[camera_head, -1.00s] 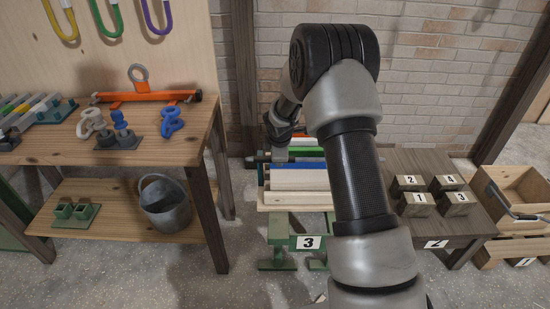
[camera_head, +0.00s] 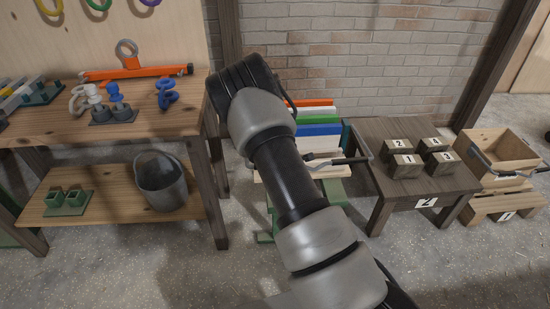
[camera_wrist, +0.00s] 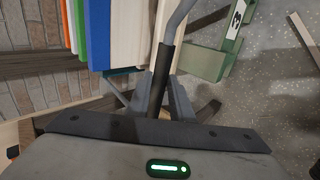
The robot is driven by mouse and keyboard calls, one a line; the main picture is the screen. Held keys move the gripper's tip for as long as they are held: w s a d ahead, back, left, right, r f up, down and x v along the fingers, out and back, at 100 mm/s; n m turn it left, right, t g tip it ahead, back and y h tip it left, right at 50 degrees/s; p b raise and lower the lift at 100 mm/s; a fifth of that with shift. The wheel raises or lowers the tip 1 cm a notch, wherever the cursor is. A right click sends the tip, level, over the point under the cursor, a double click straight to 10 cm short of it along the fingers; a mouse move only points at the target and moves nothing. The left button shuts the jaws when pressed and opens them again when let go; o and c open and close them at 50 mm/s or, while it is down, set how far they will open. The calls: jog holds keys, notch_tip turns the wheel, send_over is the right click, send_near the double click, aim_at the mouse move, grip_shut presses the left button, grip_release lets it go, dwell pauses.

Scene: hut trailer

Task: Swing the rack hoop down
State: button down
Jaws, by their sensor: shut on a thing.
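The rack hoop (camera_head: 342,161) shows in the head view as a thin grey bar with a dark side arm, in front of the upright coloured boards. My forearm hides its left part. In the wrist view the hoop (camera_wrist: 180,18) is a bent grey bar with a dark grip sleeve. My gripper (camera_wrist: 161,82) is shut on that sleeve, with a finger on each side. The boards in the rack (camera_head: 322,130) are orange, green, blue and pale wood. My gripper's fingers are hidden behind my arm in the head view.
A dark low table (camera_head: 395,190) with several numbered blocks stands close to the right of the rack. A wooden crate (camera_head: 508,160) is beyond it. A workbench (camera_head: 175,125) with a grey bucket (camera_head: 160,182) on its lower shelf is at left. Open floor lies in front.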

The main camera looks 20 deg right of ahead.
jog(key=shift+s+f+t, duration=0.15)
jog(key=shift+f+t, duration=0.65)
jog(key=shift+f, duration=0.95)
jog(key=c, duration=1.6)
grip_release()
jog(key=shift+f, duration=0.1)
jog(key=p+v, duration=0.1)
jog(key=v, duration=0.4)
jog(key=p+v, duration=0.2)
jog(key=v, duration=0.4)
jog(key=p+v, duration=0.1)
jog(key=v, duration=0.5)
jog(key=shift+s+a, duration=0.1)
jog(key=shift+a, duration=0.2)
jog(key=shift+c, duration=0.2)
